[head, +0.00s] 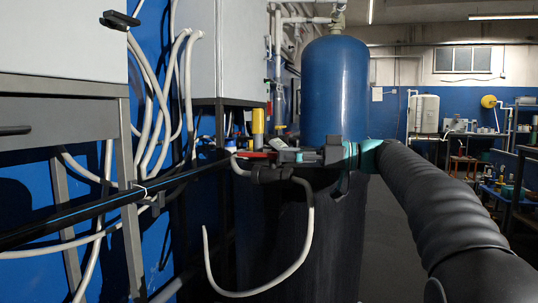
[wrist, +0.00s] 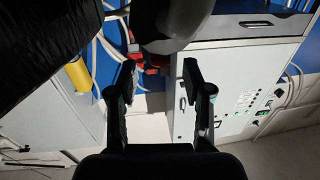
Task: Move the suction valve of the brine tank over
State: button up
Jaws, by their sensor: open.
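A red valve handle (head: 250,154) shows in the head view at the left end of my gripper (head: 284,156), in front of dark fittings. In the wrist view the red handle (wrist: 152,64) lies at the far end of my gripper (wrist: 159,72), nearer the left finger. The two fingers are apart with nothing held between them. A black tank (head: 290,235) stands below, partly hidden by my arm. A blue cylinder (head: 335,85) rises behind my gripper.
A pale hose (head: 308,225) loops down in front of the black tank. A black pipe (head: 110,213) runs in from the left. White hoses (head: 150,90) hang on the blue wall. A yellow part (head: 258,121) stands behind the handle; the wrist view shows it too (wrist: 78,75).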

jog(key=shift+s+d, duration=0.2)
jog(key=shift+d, duration=1.2)
